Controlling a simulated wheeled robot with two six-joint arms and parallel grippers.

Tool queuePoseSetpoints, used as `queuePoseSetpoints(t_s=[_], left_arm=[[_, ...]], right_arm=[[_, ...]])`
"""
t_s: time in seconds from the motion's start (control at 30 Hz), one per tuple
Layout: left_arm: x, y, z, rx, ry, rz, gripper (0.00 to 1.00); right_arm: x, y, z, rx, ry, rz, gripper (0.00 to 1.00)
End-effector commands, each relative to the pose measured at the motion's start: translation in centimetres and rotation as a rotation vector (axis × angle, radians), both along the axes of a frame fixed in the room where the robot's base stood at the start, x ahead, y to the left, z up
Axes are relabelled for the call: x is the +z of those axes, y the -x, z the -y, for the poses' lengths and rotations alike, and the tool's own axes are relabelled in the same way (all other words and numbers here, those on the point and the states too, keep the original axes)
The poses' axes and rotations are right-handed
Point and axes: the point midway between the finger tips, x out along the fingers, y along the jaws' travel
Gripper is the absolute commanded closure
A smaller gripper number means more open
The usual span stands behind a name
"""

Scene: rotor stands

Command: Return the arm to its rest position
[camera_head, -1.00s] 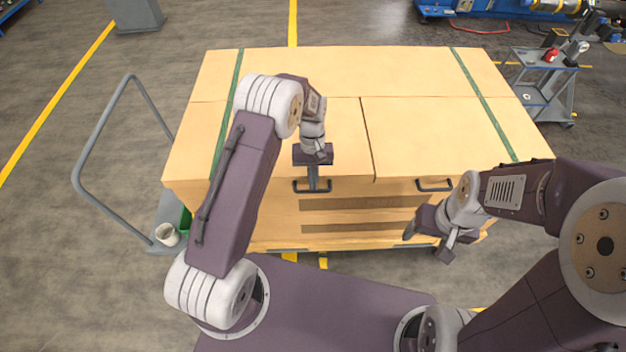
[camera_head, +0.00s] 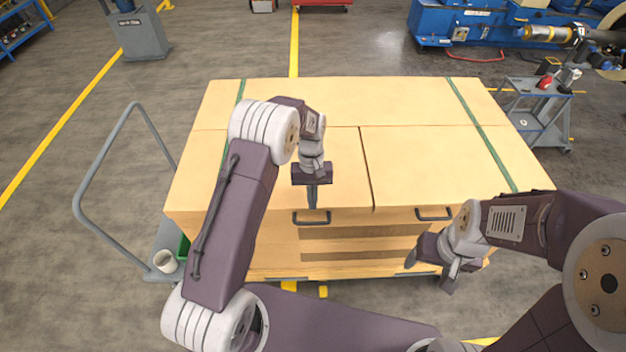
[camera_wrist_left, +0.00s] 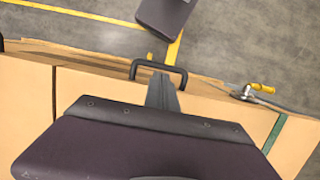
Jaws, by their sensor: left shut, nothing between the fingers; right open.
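My left gripper (camera_head: 312,195) is shut and empty. In the head view it points down over the front part of the wooden crate (camera_head: 290,100), close above a black handle (camera_head: 311,218) on the crate's front edge. In the left wrist view the closed fingers (camera_wrist_left: 162,95) appear near the handle (camera_wrist_left: 158,68); I cannot tell whether they touch it. My right gripper (camera_head: 427,272) is open and empty in front of the crate's lower right front, beside a second handle (camera_head: 433,213).
A grey tool trolley (camera_head: 540,115) stands at the right. Blue machinery (camera_head: 470,25) is at the back. Open floor lies on the left.

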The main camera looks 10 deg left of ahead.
Motion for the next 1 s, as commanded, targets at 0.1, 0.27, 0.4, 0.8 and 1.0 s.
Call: queuePoseSetpoints(t_s=[0.1, 0.27, 0.4, 0.8, 1.0], left_arm=[[2.3, -0.8, -0.2, 0.000, 0.000, 0.007, 1.00], [5.8, -1.5, -0.4, -0.001, -0.001, 0.006, 1.00], [7.2, -1.6, -0.5, 0.000, -0.001, 0.003, 1.00], [6.9, -1.7, -0.6, 0.001, 0.000, 0.003, 1.00], [6.0, 0.5, -1.5, 0.019, 0.001, 0.073, 1.00]], right_arm=[[-2.4, 0.2, 0.0, 0.000, 0.000, -0.006, 0.31], [-2.9, 0.2, 0.0, 0.000, 0.000, -0.006, 0.31], [-3.1, 0.2, 0.0, 0.000, 0.000, -0.006, 0.31], [-3.8, 0.2, 0.0, 0.000, 0.000, -0.005, 0.31], [-10.0, 0.2, 0.0, 0.000, 0.000, -0.006, 0.31]])
